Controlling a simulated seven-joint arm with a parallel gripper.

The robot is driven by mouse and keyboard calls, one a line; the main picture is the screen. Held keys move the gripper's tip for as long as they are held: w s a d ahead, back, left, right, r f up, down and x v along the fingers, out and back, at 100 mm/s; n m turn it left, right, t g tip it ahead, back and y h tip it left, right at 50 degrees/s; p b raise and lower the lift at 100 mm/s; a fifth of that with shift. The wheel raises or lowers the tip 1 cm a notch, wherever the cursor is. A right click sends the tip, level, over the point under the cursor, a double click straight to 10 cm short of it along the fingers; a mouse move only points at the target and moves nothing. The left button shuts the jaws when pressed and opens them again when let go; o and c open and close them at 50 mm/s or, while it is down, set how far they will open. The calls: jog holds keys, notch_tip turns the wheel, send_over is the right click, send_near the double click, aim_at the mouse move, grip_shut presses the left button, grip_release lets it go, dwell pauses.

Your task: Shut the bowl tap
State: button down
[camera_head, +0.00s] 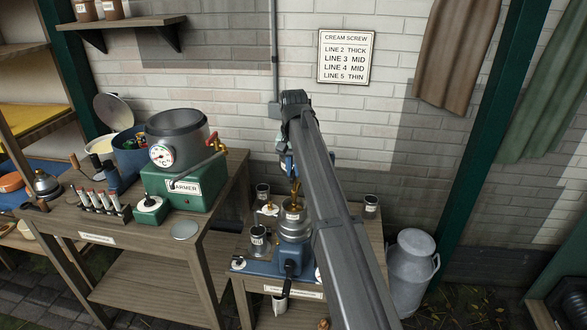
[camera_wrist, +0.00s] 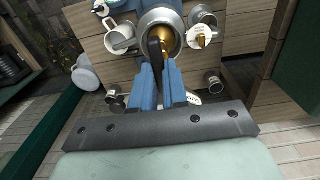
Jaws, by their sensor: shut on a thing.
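The blue separator (camera_head: 283,262) stands on the small wooden bench, with a round metal bowl (camera_head: 293,222) on top. The bowl also shows at the top of the wrist view (camera_wrist: 175,18). The brass bowl tap (camera_head: 295,188) rises over the bowl, just below my gripper (camera_head: 289,167). In the wrist view the blue fingers of my gripper (camera_wrist: 166,80) are closed together at the tap's dark lever (camera_wrist: 155,50), with brass (camera_wrist: 168,48) beside it. My fingers and arm hide part of the tap, so how far its lever is turned is unclear.
Metal cups, one (camera_head: 259,240) at the separator's left, stand around it. A green warmer (camera_head: 185,187) with a red-handled tap is on the left table. A milk can (camera_head: 410,270) stands on the floor at right. A sign (camera_head: 346,56) hangs on the brick wall.

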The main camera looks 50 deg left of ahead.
jog(key=shift+n, duration=0.3)
jog(key=shift+w+n, duration=0.45)
jog(key=shift+n, duration=2.45)
jog(key=shift+w+n, duration=0.4)
jog(key=shift+n, duration=2.5)
jog(key=shift+w+n, duration=0.45)
jog(key=shift+n, duration=2.45)
jog(key=c, duration=1.1)
grip_release()
jog(key=shift+c, duration=0.2)
jog(key=shift+r, duration=0.15)
notch_tip(320, 180, up, 14)
jog(key=shift+f, duration=0.2)
